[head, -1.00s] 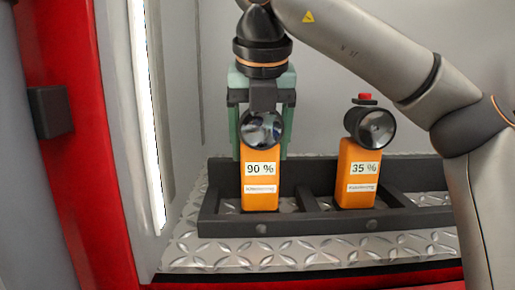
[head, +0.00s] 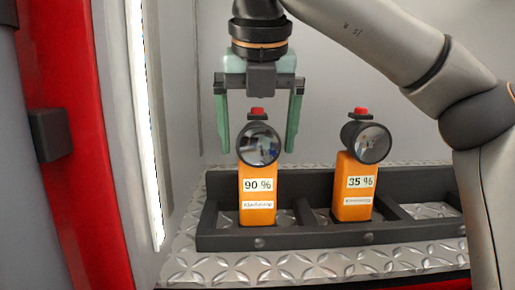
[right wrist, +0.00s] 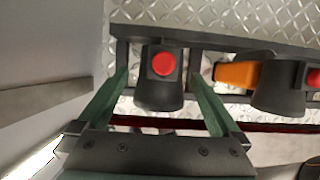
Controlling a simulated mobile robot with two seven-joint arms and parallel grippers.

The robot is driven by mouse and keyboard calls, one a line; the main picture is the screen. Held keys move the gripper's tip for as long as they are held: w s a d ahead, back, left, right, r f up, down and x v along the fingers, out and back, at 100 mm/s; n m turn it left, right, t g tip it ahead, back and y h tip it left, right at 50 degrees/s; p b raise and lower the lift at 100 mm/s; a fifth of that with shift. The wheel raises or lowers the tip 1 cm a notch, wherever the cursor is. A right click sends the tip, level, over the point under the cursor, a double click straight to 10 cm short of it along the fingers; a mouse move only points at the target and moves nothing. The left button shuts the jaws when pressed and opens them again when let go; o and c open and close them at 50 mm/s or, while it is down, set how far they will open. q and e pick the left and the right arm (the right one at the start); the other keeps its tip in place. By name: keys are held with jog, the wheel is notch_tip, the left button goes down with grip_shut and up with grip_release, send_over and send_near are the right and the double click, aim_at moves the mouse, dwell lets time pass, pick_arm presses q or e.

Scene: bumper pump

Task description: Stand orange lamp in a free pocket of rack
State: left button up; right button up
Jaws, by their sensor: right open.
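An orange lamp labelled 90 % (head: 257,190) stands upright in the left pocket of the dark rack (head: 330,237). Its round black head and red button show under my right gripper, and the head also shows in the right wrist view (right wrist: 160,85). A second orange lamp labelled 35 % (head: 354,190) stands upright in a pocket to its right. It shows at the right of the right wrist view (right wrist: 280,82). My right gripper (head: 259,145) is open, its green fingers either side of the 90 % lamp's head with gaps between. My left gripper is not in view.
The rack stands on a diamond-plate metal floor (head: 300,268). A grey wall is close on the left, with a bright light strip (head: 146,130) and a red post (head: 75,160). An empty pocket (head: 430,211) shows right of the 35 % lamp.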

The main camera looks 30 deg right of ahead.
jog(key=p+v, duration=0.2)
jog(key=v, duration=0.6)
